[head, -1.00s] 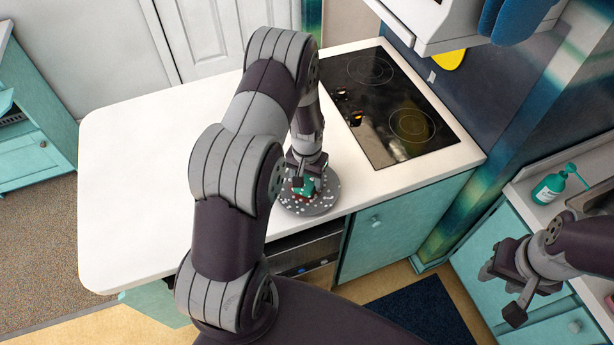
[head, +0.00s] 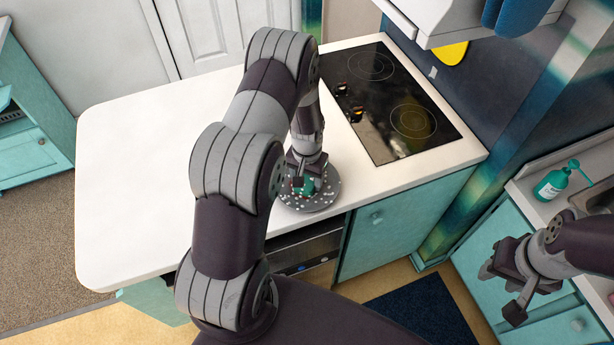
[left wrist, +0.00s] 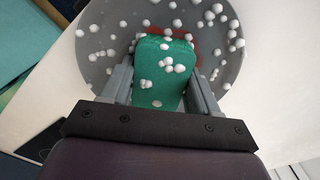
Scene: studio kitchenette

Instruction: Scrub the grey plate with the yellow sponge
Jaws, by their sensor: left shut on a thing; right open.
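The grey plate (head: 322,201) lies on the white counter near its front edge, dotted with white foam-like beads. My left gripper (head: 305,181) is shut on a green sponge (left wrist: 165,70) and holds it over the plate; no yellow sponge shows in my grip. Beads also sit on the sponge. In the left wrist view the plate (left wrist: 105,50) spreads around the sponge, and a red patch (left wrist: 205,62) shows beside and behind it. Whether the sponge touches the plate is hidden. My right gripper (head: 503,291) is open and empty, away to the right.
A black cooktop (head: 390,105) lies behind and right of the plate. The counter's left part (head: 130,190) is clear. A teal soap bottle (head: 551,184) stands by the sink at right. A yellow object (head: 452,53) shows at the wall below the hood.

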